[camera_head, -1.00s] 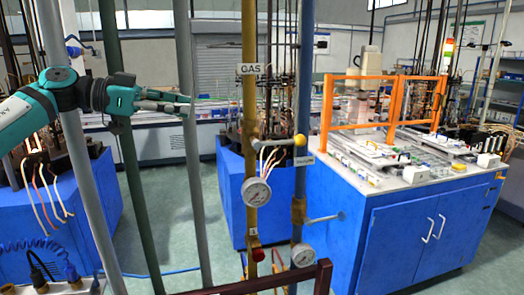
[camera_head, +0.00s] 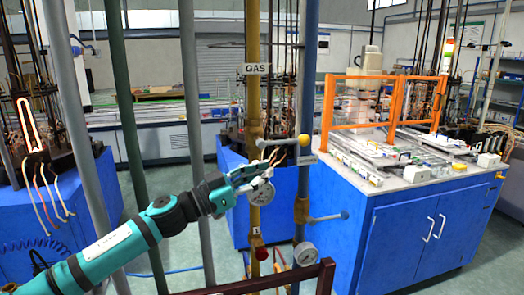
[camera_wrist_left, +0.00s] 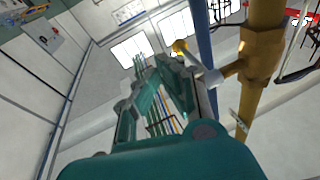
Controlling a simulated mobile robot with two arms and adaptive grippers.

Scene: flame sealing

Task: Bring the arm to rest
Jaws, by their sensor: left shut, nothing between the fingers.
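My left arm comes in from the lower left in the head view. Its teal and grey gripper (camera_head: 262,171) is shut and empty, in front of the yellow gas pipe. It overlaps the upper part of the round gauge (camera_head: 263,194) in the picture; I cannot tell whether they touch. In the left wrist view, the gripper's fingers (camera_wrist_left: 160,80) lie near a lever with a yellow knob (camera_wrist_left: 180,46), beside the yellow pipe (camera_wrist_left: 262,60). My right gripper is not in view.
A blue pipe (camera_head: 307,80) stands right of the gas pipe, with a yellow-knobbed valve (camera_head: 303,140) and a lower gauge (camera_head: 304,255). Grey and green upright pipes stand at left. A dark red rail (camera_head: 270,280) runs in front. A blue cabinet (camera_head: 400,235) stands at right.

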